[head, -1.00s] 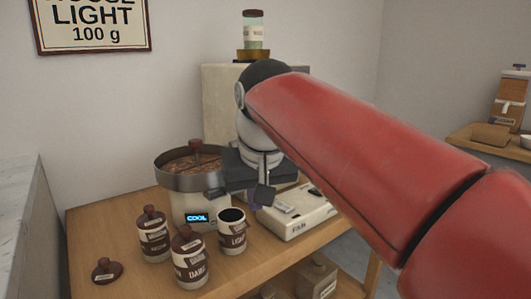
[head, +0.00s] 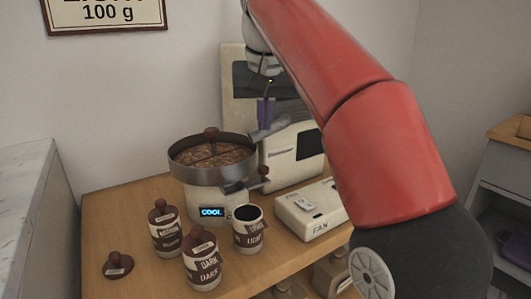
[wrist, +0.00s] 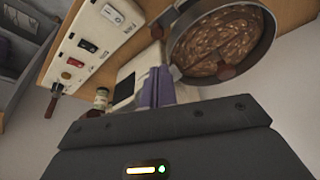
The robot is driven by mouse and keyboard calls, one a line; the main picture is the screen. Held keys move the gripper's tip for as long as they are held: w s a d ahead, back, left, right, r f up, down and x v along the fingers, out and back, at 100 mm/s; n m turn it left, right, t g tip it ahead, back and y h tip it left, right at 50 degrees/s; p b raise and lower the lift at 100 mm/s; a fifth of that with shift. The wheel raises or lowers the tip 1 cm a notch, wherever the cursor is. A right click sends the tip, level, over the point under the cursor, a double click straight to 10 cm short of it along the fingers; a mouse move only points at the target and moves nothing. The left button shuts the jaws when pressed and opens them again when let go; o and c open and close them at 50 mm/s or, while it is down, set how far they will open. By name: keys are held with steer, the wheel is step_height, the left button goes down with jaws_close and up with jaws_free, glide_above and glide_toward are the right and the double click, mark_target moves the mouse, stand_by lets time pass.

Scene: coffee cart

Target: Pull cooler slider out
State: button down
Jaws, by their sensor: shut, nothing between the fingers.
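The cooler (head: 185,180) is a round metal pan of brown beans on a white base with a lit COOL display. Its slider (head: 240,186), a grey piece with a dark red knob (head: 263,172), juts from the right front side below the pan. The knob also shows beside the pan in the wrist view (wrist: 157,32). My gripper (head: 265,112) has purple fingers, which also show in the wrist view (wrist: 155,88). It is shut and empty, above and behind the slider knob, apart from it.
A white FAN box (head: 310,210) lies right of the cooler. An open LIGHT jar (head: 247,235) stands just below the slider. Lidded MEDIUM (head: 165,230) and DARK (head: 203,262) jars and a loose lid (head: 118,264) are at the front left. The roaster (head: 290,155) stands behind.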

steer(key=b+x, duration=0.3)
steer(key=x, duration=0.7)
steer(key=shift+b, duration=0.35)
steer(key=s+d, duration=0.2)
steer(key=s, duration=0.1)
steer(key=s+b, duration=0.1)
steer(key=shift+s+d, duration=0.15)
steer(key=shift+d, duration=0.25)
steer(key=p+v, duration=0.6)
steer(key=v, duration=0.4)
